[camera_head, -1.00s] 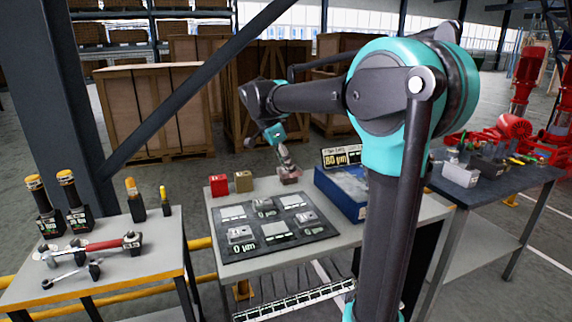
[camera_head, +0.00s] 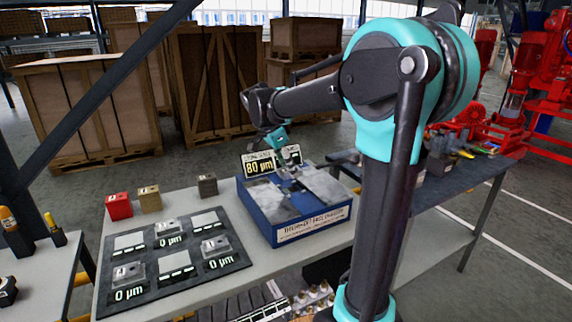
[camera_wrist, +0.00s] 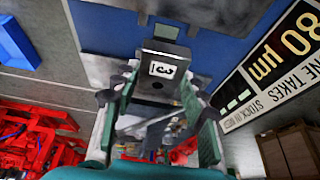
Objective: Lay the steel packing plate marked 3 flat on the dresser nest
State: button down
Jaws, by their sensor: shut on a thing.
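My gripper (camera_wrist: 160,84) is shut on the grey steel packing plate marked 3 (camera_wrist: 163,68), seen between the fingertips in the wrist view. In the head view my gripper (camera_head: 290,160) is over the back part of the blue dresser box (camera_head: 300,232), on the grey bench. The box has pale grey top surfaces and a lettered front. In the wrist view a blue surface (camera_wrist: 225,40) lies behind the plate. I cannot tell whether the plate touches anything, nor make out the nest clearly.
A sign reading 80 µm (camera_head: 258,166) stands at the box's back left, close to my gripper. A dark mat (camera_head: 175,262) with several marked places and plates lies left of the box. Red (camera_head: 119,206), tan (camera_head: 150,199) and dark (camera_head: 207,185) blocks stand behind the mat.

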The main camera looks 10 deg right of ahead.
aim_at(289, 190)
jog(key=shift+w+d, duration=0.1)
jog(key=shift+d, duration=0.2)
jog(key=shift+f, duration=2.35)
jog(key=shift+f, duration=0.65)
jog(key=c, duration=0.8)
grip_release()
jog(key=shift+o, duration=0.2)
jog(key=v, duration=1.2)
jog(key=shift+a, duration=0.1)
